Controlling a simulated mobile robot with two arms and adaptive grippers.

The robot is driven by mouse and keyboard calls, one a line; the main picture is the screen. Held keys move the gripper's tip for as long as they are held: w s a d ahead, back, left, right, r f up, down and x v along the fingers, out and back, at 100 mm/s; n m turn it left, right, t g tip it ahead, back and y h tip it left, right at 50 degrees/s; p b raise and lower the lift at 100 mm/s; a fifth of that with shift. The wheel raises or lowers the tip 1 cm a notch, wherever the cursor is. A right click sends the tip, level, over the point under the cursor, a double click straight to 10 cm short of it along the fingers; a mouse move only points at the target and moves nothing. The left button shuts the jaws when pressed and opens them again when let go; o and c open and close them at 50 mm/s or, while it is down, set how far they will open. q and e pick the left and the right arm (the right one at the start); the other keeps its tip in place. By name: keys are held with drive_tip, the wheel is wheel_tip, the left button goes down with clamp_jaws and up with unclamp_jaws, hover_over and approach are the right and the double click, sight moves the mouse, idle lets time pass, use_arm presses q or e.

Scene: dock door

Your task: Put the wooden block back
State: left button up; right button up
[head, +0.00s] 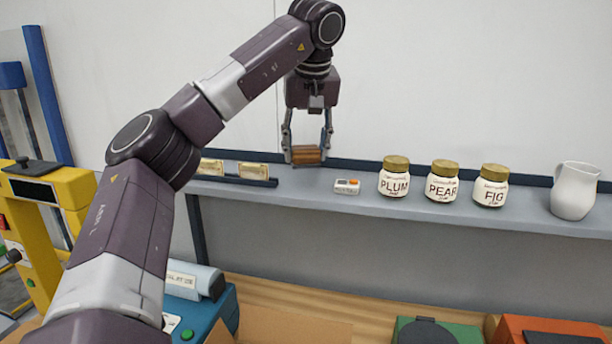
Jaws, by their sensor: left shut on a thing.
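The wooden block (307,155) is a small brown piece in the head view, held between the fingers of my left gripper (308,150). The gripper points down and is shut on the block, at the back part of the grey shelf (300,192). I cannot tell whether the block touches the shelf or hangs just above it. My right gripper is not in view.
On the shelf, a small white device (347,186) sits just right of the block, then jars of plum (394,180), pear (442,184) and fig (491,188), and a white jug (575,192). Left are small tan pieces in a dark rack (262,182). Below are coloured machines.

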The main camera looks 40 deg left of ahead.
sight(306, 164)
use_arm(q)
drive_tip(key=shift+s+d+f, duration=0.1)
drive_tip(key=shift+f, duration=0.2)
drive_tip(key=shift+s+d+f, duration=0.1)
drive_tip(key=shift+f, duration=0.1)
wheel_tip(306, 164, down, 3)
drive_tip(key=shift+f, duration=0.35)
drive_tip(key=shift+r, duration=0.1)
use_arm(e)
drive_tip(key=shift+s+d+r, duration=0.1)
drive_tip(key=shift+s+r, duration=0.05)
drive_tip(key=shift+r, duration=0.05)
use_arm(q)
drive_tip(key=o, duration=0.9)
drive_tip(key=shift+c, duration=0.2)
drive_tip(key=shift+o, duration=0.8)
